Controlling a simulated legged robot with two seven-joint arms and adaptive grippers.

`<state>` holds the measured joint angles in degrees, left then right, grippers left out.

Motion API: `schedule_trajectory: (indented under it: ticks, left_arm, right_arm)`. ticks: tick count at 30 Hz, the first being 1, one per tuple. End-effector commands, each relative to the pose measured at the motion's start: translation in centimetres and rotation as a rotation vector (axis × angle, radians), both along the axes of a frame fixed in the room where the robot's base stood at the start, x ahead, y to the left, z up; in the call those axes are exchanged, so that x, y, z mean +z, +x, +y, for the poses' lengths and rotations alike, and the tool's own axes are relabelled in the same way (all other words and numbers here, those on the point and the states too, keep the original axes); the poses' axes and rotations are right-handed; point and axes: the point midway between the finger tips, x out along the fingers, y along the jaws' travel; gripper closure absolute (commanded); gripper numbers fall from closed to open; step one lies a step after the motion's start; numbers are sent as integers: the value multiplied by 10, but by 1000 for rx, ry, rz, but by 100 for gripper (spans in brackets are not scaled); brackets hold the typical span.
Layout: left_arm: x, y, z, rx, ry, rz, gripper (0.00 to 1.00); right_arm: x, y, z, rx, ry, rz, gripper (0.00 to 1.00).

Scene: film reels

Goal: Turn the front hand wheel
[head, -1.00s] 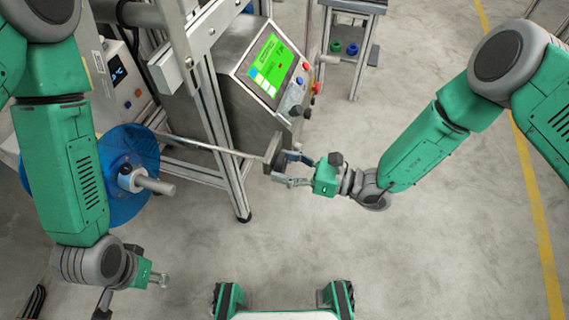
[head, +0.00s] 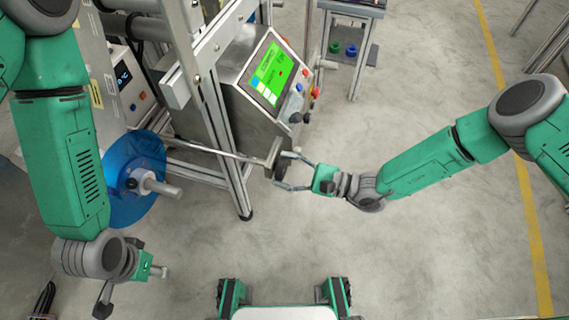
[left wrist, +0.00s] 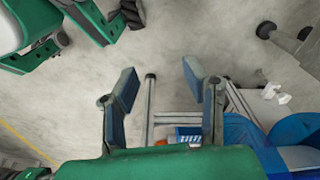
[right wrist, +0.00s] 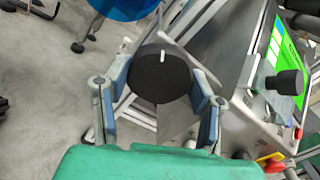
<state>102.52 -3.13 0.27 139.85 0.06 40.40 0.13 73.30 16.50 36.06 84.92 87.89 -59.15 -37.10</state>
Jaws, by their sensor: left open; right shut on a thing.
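The front hand wheel (head: 280,166) is a small dark disc at the end of a long metal shaft, below the machine's screen in the head view. In the right wrist view the wheel (right wrist: 160,80) is a black round face with a short white mark near its top. My right gripper (head: 287,172) has its two fingers on opposite sides of the wheel and is shut on it; it also shows in the right wrist view (right wrist: 162,88). My left gripper (head: 135,286) is open and empty at the lower left, also seen in the left wrist view (left wrist: 160,82).
A blue reel (head: 122,190) on a metal spindle is beside my left arm. The machine's control panel (head: 268,76), with a green screen and knobs, stands just above the wheel. A small table (head: 352,12) stands at the back. The floor in front is clear.

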Motion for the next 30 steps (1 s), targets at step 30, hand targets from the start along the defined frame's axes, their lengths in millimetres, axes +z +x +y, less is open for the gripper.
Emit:
schedule_trajectory:
  ticks: [30]
  left_arm:
    - [53, 0, 0, 0, 0, 0, 60]
  right_arm:
    - [-2, 0, -2, 2, -283, -847, 79]
